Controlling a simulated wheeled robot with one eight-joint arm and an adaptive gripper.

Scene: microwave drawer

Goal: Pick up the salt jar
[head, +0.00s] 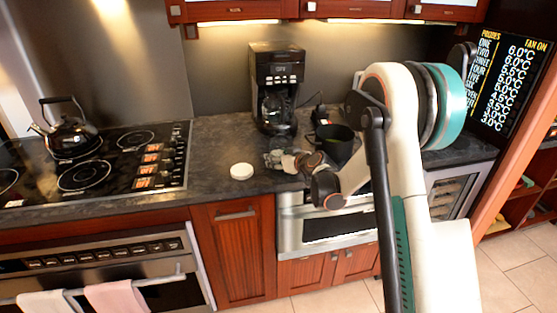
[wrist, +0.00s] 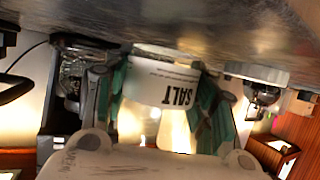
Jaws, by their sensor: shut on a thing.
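The salt jar (wrist: 163,84) is a white jar with dark "SALT" lettering. It sits between the two green-padded fingers of my gripper (wrist: 163,100) in the wrist view, which shows the scene upside down. The fingers are shut on its sides. The jar's lettering runs level, so it looks upright. It is close to the dark countertop (wrist: 150,25), and I cannot tell whether it touches it. In the head view my gripper (head: 275,160) is low over the counter in front of the coffee maker, and I cannot make out the jar there.
A round white object (head: 241,171) lies on the counter left of my gripper. The coffee maker (head: 277,85) stands behind, and a dark pot (head: 335,140) is to the right. A stove with a black kettle (head: 70,133) is at the left. Counter between stove and white object is clear.

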